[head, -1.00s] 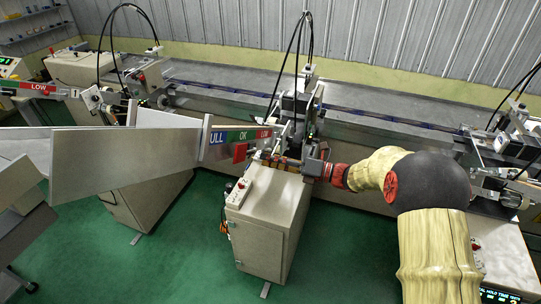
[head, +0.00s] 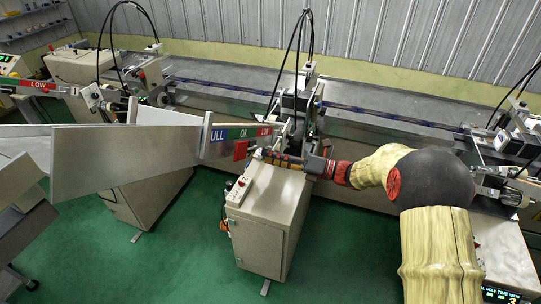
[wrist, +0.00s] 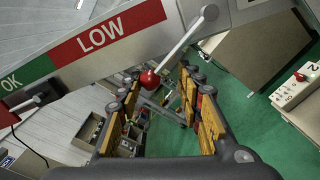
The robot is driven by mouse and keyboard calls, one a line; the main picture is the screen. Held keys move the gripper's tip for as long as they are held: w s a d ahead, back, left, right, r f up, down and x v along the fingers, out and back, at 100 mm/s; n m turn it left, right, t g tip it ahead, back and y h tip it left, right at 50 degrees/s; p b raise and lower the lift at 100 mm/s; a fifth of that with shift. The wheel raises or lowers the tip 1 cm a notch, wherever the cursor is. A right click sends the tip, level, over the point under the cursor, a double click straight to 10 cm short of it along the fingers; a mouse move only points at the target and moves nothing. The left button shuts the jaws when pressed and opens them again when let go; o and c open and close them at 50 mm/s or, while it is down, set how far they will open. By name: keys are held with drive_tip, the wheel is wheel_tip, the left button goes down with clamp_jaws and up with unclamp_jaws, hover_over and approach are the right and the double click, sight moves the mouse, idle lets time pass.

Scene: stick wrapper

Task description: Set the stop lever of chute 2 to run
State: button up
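The stop lever (wrist: 176,50) shows in the wrist view as a pale metal rod with a red ball knob at its lower end. In the head view my gripper (head: 272,157) is beside the chute (head: 130,160) labelled ULL, OK and LOW. The lever is not clear there.
A beige cabinet (head: 265,235) with a small control box (head: 239,191) stands below my gripper. In the wrist view a box with red button (wrist: 300,77) is at the right, near a number 2. The conveyor (head: 390,125) runs behind. Green floor is open in front.

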drive_tip(key=v, duration=1.1)
drive_tip(key=shift+d, duration=0.2)
drive_tip(key=shift+r, duration=0.1)
